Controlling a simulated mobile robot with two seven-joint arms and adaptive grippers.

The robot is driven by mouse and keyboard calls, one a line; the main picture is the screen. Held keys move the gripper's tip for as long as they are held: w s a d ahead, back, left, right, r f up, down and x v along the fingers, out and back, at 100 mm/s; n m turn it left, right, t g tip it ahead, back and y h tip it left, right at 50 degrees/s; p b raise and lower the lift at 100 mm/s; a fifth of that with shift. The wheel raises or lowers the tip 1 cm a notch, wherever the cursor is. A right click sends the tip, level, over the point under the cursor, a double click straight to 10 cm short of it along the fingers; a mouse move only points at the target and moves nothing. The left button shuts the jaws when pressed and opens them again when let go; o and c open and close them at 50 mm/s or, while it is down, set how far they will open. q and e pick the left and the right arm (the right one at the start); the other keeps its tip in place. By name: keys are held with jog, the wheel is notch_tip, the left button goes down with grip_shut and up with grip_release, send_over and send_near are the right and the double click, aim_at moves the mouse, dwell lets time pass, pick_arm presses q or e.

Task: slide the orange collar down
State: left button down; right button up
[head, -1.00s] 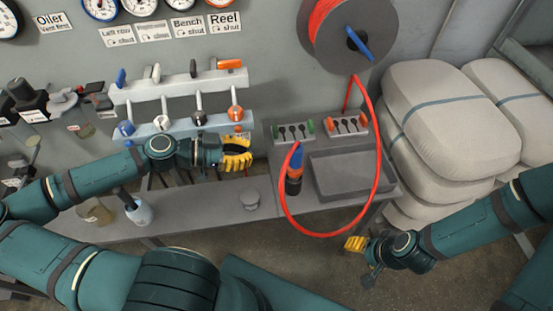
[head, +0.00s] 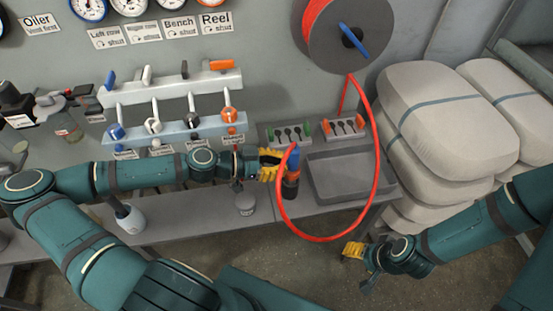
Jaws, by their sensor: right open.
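The orange collar (head: 291,175) is a band on an upright coupling on the bench. A blue part (head: 294,158) is above it and a dark body (head: 290,191) below it. The red hose (head: 279,203) loops beside the coupling. My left gripper (head: 269,164), with yellow fingers, is just left of the coupling, near the collar's height. I cannot tell whether its fingers touch the coupling or how far apart they are. My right gripper (head: 352,251) is open and empty, low in front of the bench, away from the collar.
A grey tray (head: 352,192) is right of the coupling, with two small key panels (head: 290,134) behind. A small grey knob-like object (head: 245,204) is on the bench below my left wrist. The valve rack (head: 175,132) is at the left, and pale sacks (head: 440,105) stand right.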

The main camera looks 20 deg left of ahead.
pick_arm(q)
jog(key=shift+f, duration=0.2)
pick_arm(e)
jog(key=shift+f, duration=0.1)
pick_arm(q)
notch_tip(320, 180, down, 2)
jog(key=shift+f+b, duration=0.1)
jog(key=shift+b, duration=0.65)
pick_arm(e)
jog(key=shift+w+f, duration=0.15)
jog(key=shift+f, duration=0.55)
